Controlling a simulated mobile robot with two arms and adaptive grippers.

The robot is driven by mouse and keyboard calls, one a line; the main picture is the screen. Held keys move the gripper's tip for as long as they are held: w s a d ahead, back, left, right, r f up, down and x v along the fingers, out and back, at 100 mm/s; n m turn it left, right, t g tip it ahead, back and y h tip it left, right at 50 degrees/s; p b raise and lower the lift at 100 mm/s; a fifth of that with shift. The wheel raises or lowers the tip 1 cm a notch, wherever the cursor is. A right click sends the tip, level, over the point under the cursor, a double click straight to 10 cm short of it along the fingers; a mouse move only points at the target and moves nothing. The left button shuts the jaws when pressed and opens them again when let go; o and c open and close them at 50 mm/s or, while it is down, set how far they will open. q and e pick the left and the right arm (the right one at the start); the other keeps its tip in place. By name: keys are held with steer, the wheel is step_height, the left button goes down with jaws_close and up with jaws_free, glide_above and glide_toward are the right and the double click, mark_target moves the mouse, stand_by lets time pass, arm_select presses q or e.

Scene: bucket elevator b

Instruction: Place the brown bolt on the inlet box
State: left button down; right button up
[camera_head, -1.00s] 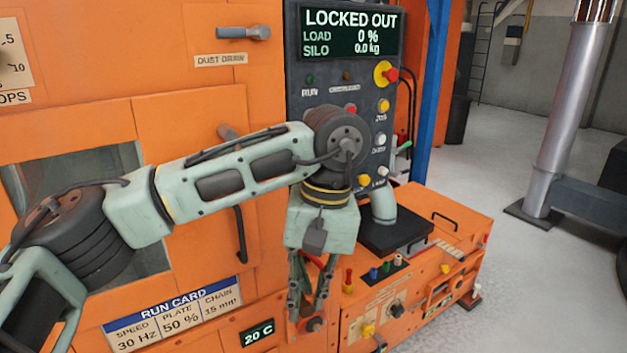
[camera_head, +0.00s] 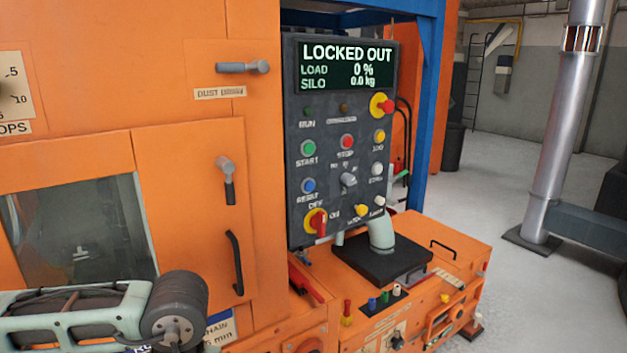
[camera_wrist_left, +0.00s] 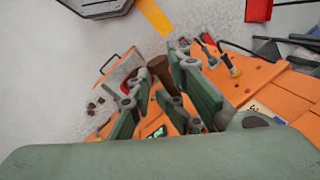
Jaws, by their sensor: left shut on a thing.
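The brown bolt (camera_wrist_left: 158,70) shows in the left wrist view between the fingers of my left gripper (camera_wrist_left: 160,78). The gripper is shut on it, and the fingers hide part of it. In the head view the gripper and the bolt are out of the picture; only my left arm shows at the lower left. A low orange box (camera_head: 455,262) stands at the lower right of the head view, with a black plate and a pale pipe on top. No label shows whether this is the inlet box. My right gripper is in neither view.
The dark control panel (camera_head: 330,130) reads LOCKED OUT. A large orange cabinet (camera_head: 190,145) with a window and protruding handles fills the left. Small coloured knobs (camera_head: 372,302) stand on the low box. Open grey floor lies to the right.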

arm_select(q)
steer(key=shift+s+d+f, duration=0.1)
steer(key=shift+s+f, duration=0.35)
steer(key=shift+w+r, duration=0.1)
steer(key=w+d+r+m+t, duration=0.1)
steer(key=w+d+r+m, duration=0.3)
steer(key=d+r+m, duration=0.7)
steer(key=w+d+f+m+t, duration=0.1)
steer(key=w+d+f+m, duration=0.1)
steer(key=w+d+f, duration=0.3)
steer(key=s+a+r+n+g, duration=0.1)
steer(key=s+a+r+n, duration=0.6)
steer(key=r+n, duration=0.15)
steer(key=w+d+n+g, duration=0.1)
steer(key=w+d+n, duration=0.3)
steer(key=w+d, duration=0.4)
steer(key=shift+d+r, duration=0.25)
steer(key=shift+d, duration=0.7)
